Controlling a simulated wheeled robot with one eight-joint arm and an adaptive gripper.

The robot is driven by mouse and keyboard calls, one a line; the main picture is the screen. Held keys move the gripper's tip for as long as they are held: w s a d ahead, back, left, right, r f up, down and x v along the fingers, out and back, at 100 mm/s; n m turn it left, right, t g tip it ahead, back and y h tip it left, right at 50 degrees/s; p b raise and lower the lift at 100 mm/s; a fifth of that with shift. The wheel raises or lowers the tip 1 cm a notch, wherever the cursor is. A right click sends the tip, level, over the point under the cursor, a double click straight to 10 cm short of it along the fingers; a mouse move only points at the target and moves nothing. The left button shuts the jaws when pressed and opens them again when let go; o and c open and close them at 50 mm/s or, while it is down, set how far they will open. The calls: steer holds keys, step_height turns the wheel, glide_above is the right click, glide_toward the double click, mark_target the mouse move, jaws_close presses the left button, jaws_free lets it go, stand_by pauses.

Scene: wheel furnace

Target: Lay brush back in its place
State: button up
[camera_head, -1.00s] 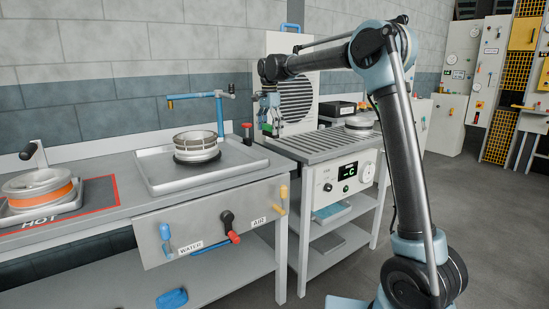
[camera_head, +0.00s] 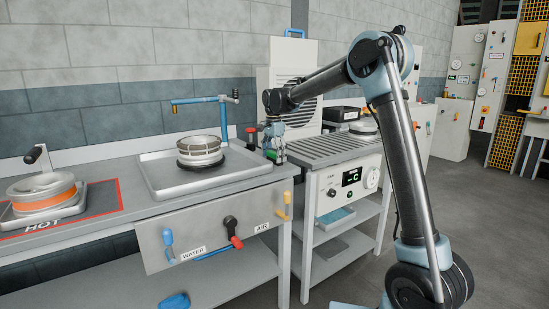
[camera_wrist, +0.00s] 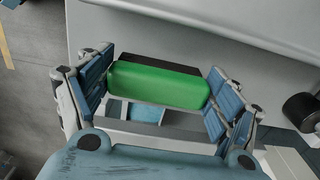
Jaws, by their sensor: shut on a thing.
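The brush is a green block (camera_wrist: 158,84) with a dark strip along its far side, and it sits between the two blue finger pads in the wrist view. My gripper (camera_wrist: 160,92) is shut on it, one finger at each end. In the head view my gripper (camera_head: 274,145) points down near the right end of the sink bench, by the gap to the grey machine. A bit of green (camera_head: 281,157) shows at its fingertips. A resting place for the brush cannot be made out, and whether the brush touches anything below is unclear.
A metal tray (camera_head: 154,181) holding a wheel (camera_head: 199,148) is left of my gripper, under a blue tap pipe (camera_head: 205,99). A red-topped post (camera_head: 250,131) stands close by. The slatted machine (camera_head: 325,151) is to the right. A hot plate (camera_head: 94,199) is far left.

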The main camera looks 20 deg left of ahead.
mark_target(274, 152)
steer(key=o, duration=1)
steer(key=shift+r, duration=0.1)
step_height(274, 152, up, 12)
